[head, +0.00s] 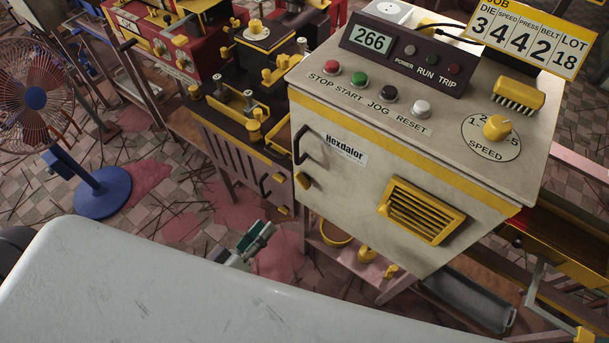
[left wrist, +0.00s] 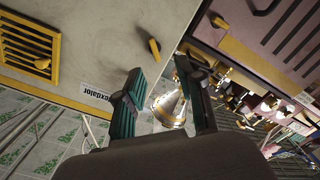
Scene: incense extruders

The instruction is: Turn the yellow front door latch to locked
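The yellow door latch (head: 303,180) is on the left part of the front of the cream Hexdalor cabinet (head: 350,205), below a black handle (head: 299,145). It sits slanted. It also shows in the left wrist view (left wrist: 154,48), just beyond my fingertips. My left gripper (head: 258,236), with teal finger pads, is in front of and below the latch in the head view, apart from it. In the left wrist view its two fingers (left wrist: 163,76) stand apart with nothing held between them. My right gripper is not in view.
A yellow vent (head: 422,210) is on the cabinet front, right of the latch. Buttons and a yellow speed knob (head: 497,127) are on top. A machine bench (head: 240,140) stands close at the left, and a blue fan (head: 101,190) farther left. Open floor lies between fan and bench.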

